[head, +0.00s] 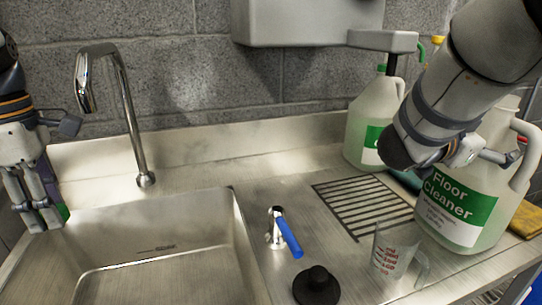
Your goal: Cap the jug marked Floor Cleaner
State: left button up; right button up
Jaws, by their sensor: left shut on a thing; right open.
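The jug marked Floor Cleaner (456,204) stands upright on the counter at the right, with a green and white label. A pale neck (509,102) shows at its top, partly behind my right arm; I see no cap on it. My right gripper (492,156) is open in front of the jug's upper part, near its handle; whether it touches the jug is unclear. My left gripper (42,218) is at the far left by the sink, shut on a small dark purple and green thing (63,211), mostly hidden by the fingers. I cannot make out a loose cap.
A second jug (361,127) with a green cap stands behind the drain grating (362,205). A clear measuring cup (390,252), black stopper (316,286) and blue-handled valve (289,237) stand in front. The faucet (130,115) rises behind the sink (160,262). A yellow cloth (526,221) lies at right.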

jog(key=shift+c, duration=0.3)
jog(key=c, duration=1.8)
jog(key=shift+r, duration=0.15)
grip_shut()
jog(key=shift+r, duration=0.1)
jog(key=shift+r, duration=0.8)
jog(key=s+a+r, duration=0.7)
jog(key=s+r, duration=0.4)
jog(key=s, duration=0.1)
jog(key=shift+a+r, duration=0.1)
